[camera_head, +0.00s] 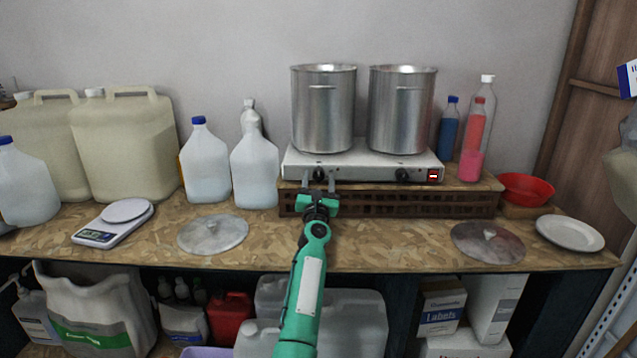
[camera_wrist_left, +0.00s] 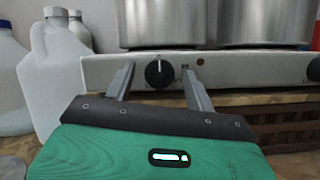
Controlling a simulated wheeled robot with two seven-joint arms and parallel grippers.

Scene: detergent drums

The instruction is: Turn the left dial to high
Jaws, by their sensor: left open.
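A white two-burner hot plate (camera_head: 362,163) stands on a brown slatted crate. Its left dial (camera_head: 319,174) is a black round knob on the front panel; it also shows in the left wrist view (camera_wrist_left: 159,73), with a pale pointer line near upright. The right dial (camera_head: 402,175) is a similar black knob. My left gripper (camera_head: 318,186) is open and empty in front of the left dial. In the left wrist view its fingers (camera_wrist_left: 157,80) point at the panel, one on each side of the dial and apart from it. My right gripper is not in view.
Two steel pots (camera_head: 322,110) (camera_head: 401,110) stand on the hot plate. Pot lids (camera_head: 213,234) (camera_head: 488,242) lie on the wooden counter (camera_head: 390,245).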

